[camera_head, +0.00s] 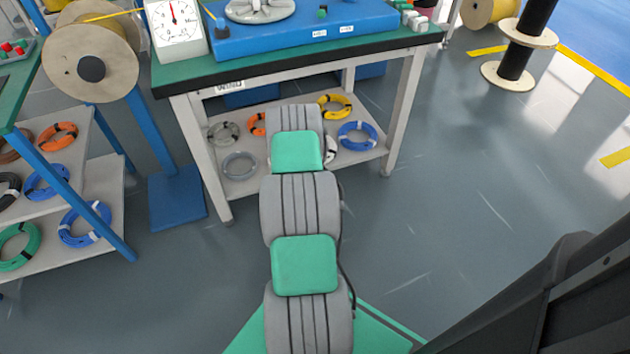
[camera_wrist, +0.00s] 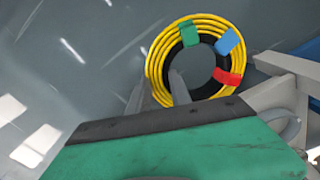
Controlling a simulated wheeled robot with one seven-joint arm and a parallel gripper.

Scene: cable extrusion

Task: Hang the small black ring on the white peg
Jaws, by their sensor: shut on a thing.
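In the wrist view, my gripper (camera_wrist: 157,92) has one finger outside and one inside the lower left rim of a round coil. The coil (camera_wrist: 152,62) is yellow on its outer part and black on its inner part, with green, blue and red tabs around it. My gripper is shut on this rim, and the coil is off the floor as far as I can tell. I cannot tell whether the black inner part is a separate ring. No white peg can be made out in either view. The head view does not show my gripper.
A green-topped workbench (camera_head: 290,54) with a lower shelf of coils stands ahead. A rack at left holds several coils, including a black one (camera_head: 9,190). A wooden spool (camera_head: 118,63) on a blue stand is between them. Open floor (camera_head: 470,190) lies at right.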

